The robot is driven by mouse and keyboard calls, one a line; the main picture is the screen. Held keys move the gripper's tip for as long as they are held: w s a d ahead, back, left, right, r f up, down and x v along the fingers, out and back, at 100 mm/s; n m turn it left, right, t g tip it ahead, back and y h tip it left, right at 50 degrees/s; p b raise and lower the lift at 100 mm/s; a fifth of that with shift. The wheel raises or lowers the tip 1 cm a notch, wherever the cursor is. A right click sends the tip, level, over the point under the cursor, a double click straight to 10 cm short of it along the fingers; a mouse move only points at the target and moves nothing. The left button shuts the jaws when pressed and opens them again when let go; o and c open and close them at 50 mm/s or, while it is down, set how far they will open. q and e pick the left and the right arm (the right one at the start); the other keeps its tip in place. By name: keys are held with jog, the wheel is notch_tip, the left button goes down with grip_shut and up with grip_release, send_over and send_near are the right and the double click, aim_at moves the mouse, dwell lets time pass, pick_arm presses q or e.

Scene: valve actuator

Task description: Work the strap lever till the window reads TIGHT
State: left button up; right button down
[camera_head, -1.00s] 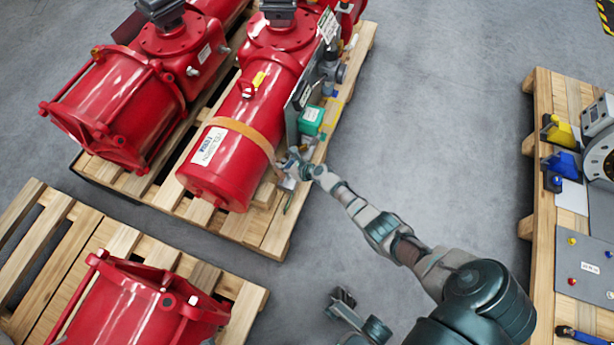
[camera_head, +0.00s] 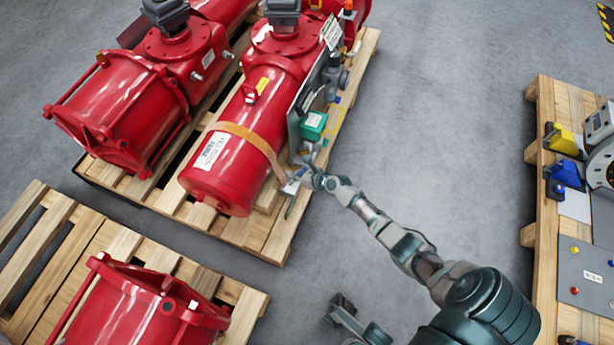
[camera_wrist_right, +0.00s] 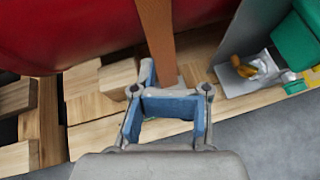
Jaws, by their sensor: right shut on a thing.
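An orange-brown strap (camera_head: 245,133) runs around a red cylinder (camera_head: 222,186) on a pallet and down its right side. It also shows in the right wrist view (camera_wrist_right: 157,38). Small pale metal parts (camera_head: 291,185) sit at the strap's lower end, beside my right gripper (camera_head: 303,176). In the right wrist view, my right gripper (camera_wrist_right: 176,92) is shut around the strap's lower end, on what appears to be the strap lever. The contact is partly hidden by the fingers. No TIGHT reading is legible. What seems to be my left gripper (camera_head: 342,302) is at bottom centre, its jaws unclear.
A green box (camera_head: 313,125) on a grey plate stands close beyond the right gripper. More red actuators (camera_head: 115,105) stand at the left. A second pallet (camera_head: 60,240) is at lower left, a wooden bench (camera_head: 545,200) at right. Grey floor between is clear.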

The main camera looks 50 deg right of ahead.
jog(key=v, duration=0.6)
jog(key=shift+s, duration=0.3)
jog(key=shift+d, duration=0.1)
dwell(0.4)
jog(key=shift+r, duration=0.1)
